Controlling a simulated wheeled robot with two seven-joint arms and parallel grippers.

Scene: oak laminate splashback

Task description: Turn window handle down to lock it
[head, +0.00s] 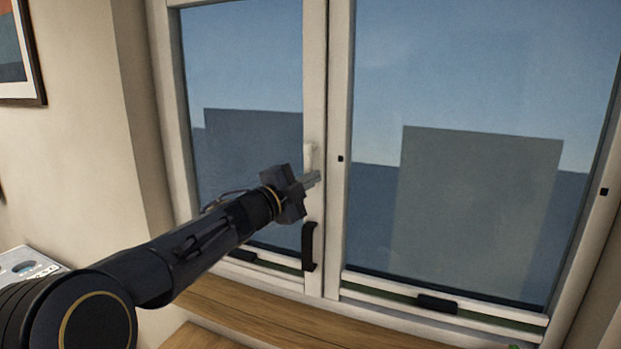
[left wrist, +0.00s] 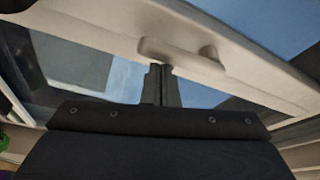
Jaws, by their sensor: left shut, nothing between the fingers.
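The white window handle (head: 310,157) is on the pale upright frame of the left sash in the head view. It stands roughly along the frame, and its lower part is hidden behind my left gripper (head: 314,179). The left gripper's fingers are shut with nothing between them. In the left wrist view the handle (left wrist: 180,56) lies along the frame, just beyond the fingertips (left wrist: 160,68). I cannot tell whether the fingertips touch the handle. My right gripper is in neither view.
A black pull (head: 309,248) is fixed lower on the same frame. The right sash (head: 340,215) stands beside it. A wooden sill (head: 260,313) runs below the window. A framed picture (head: 22,55) hangs on the left wall. The space before the right pane is free.

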